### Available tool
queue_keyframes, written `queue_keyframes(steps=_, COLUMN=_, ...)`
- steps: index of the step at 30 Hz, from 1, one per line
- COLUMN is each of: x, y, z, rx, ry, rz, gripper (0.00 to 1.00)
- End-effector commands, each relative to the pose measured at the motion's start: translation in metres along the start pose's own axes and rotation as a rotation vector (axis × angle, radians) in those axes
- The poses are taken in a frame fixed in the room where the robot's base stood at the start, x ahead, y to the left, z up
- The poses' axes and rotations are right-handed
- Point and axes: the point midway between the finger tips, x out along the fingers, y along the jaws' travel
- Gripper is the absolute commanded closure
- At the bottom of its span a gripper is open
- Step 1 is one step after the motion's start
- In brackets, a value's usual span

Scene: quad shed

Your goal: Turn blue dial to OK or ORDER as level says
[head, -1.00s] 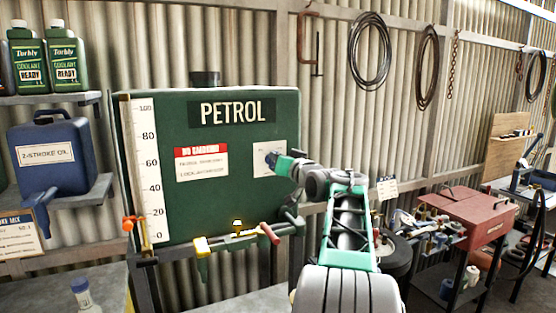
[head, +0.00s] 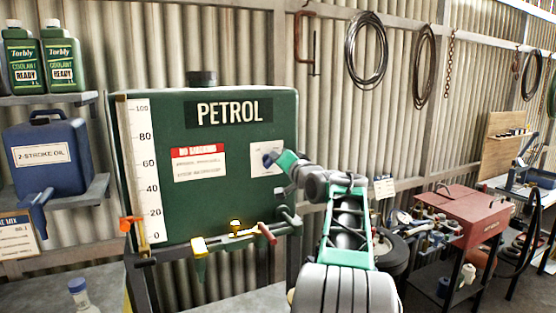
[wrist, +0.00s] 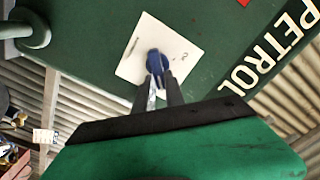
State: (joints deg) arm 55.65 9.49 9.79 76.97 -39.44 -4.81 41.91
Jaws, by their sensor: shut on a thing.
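The blue dial (head: 270,159) sits on a white plate (head: 258,171) on the front of the green petrol tank (head: 225,212). The dial (wrist: 154,60) and its plate (wrist: 131,66) also show in the wrist view. My gripper (head: 281,161) reaches the dial from the right in the head view; its dark fingers (wrist: 158,84) are shut on the dial's handle. The plate's lettering is too small or hidden to read. A white level scale (head: 144,120), marked 0 to 100, stands at the tank's left edge. Amber shows beside its bottom, near 0; the exact level is unclear.
A pipe with yellow and red handles (head: 237,236) runs below the tank front. A blue oil can (head: 45,170) stands on a shelf at left. A red toolbox (head: 463,212) and a tyre (head: 392,254) are to the right of my arm.

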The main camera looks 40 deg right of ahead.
Motion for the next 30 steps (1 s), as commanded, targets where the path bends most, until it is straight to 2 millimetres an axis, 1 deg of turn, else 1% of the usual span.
queue_keyframes(steps=8, x=0.0, y=0.0, z=0.0, rx=0.002, ry=0.001, rz=0.0, gripper=1.0)
queue_keyframes(steps=9, x=0.0, y=0.0, z=0.0, rx=0.001, ry=0.001, rz=0.0, gripper=0.83)
queue_keyframes(steps=16, x=0.0, y=0.0, z=0.0, rx=0.001, ry=0.001, rz=0.0, gripper=0.64)
queue_keyframes(steps=23, x=0.0, y=0.0, z=0.0, rx=0.0, ry=0.0, rz=0.0, gripper=0.64)
queue_keyframes(steps=25, x=-0.004, y=0.001, z=0.0, rx=0.0, ry=0.001, rz=0.0, gripper=0.64)
queue_keyframes(steps=28, x=-0.019, y=0.003, z=0.001, rx=-0.001, ry=0.004, rz=0.001, gripper=0.64)
queue_keyframes(steps=30, x=-0.034, y=0.004, z=0.002, rx=-0.002, ry=0.005, rz=0.001, gripper=0.64)
